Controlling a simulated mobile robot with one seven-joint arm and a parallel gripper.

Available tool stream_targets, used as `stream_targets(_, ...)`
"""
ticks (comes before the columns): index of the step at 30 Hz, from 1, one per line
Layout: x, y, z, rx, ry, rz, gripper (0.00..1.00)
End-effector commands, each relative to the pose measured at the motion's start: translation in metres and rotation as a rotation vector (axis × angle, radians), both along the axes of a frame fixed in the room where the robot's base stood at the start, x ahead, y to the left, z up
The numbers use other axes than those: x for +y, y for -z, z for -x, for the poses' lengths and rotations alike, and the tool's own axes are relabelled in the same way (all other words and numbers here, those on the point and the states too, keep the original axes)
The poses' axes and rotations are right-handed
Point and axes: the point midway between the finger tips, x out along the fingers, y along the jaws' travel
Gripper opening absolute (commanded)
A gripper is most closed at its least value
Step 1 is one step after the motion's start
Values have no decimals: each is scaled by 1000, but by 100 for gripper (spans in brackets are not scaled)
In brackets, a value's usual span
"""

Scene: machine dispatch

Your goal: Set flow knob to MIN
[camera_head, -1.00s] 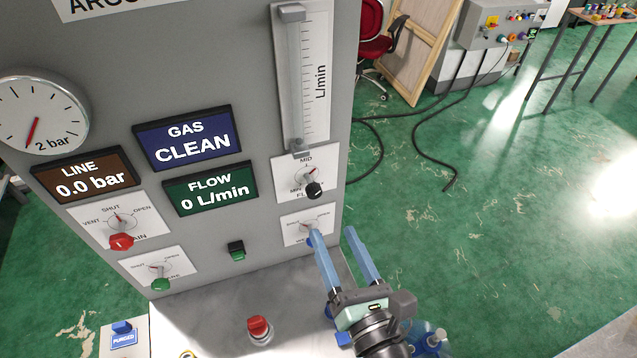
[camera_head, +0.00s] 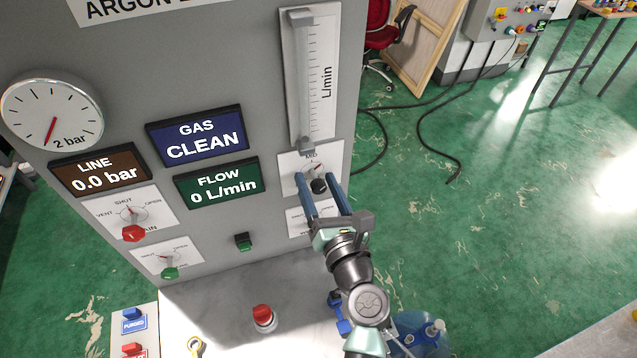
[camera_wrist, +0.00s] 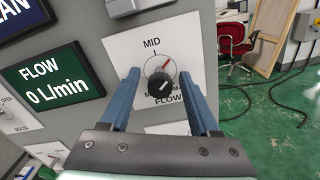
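The black flow knob (camera_head: 319,186) sits on a white dial plate on the grey panel's right side, below the flow tube. In the wrist view the flow knob (camera_wrist: 160,86) lies between my fingers, with a red pointer mark up and right of it, past MID. The MIN lettering is mostly hidden by the knob and fingers. My gripper (camera_head: 317,183) is open, its blue fingers on either side of the knob; whether they touch it I cannot tell. The FLOW display (camera_head: 217,183) reads 0 L/min.
A red knob (camera_head: 133,233) and a green knob (camera_head: 170,272) sit at the panel's left. A red button (camera_head: 263,315) stands on the shelf below. The lower right dial plate is partly behind my gripper. Open green floor lies to the right.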

Motion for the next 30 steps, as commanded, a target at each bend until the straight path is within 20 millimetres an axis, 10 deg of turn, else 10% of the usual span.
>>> stream_targets(10,0,0,0,0,0,0,0)
stream_targets(30,0,1,0,-56,0,169,0)
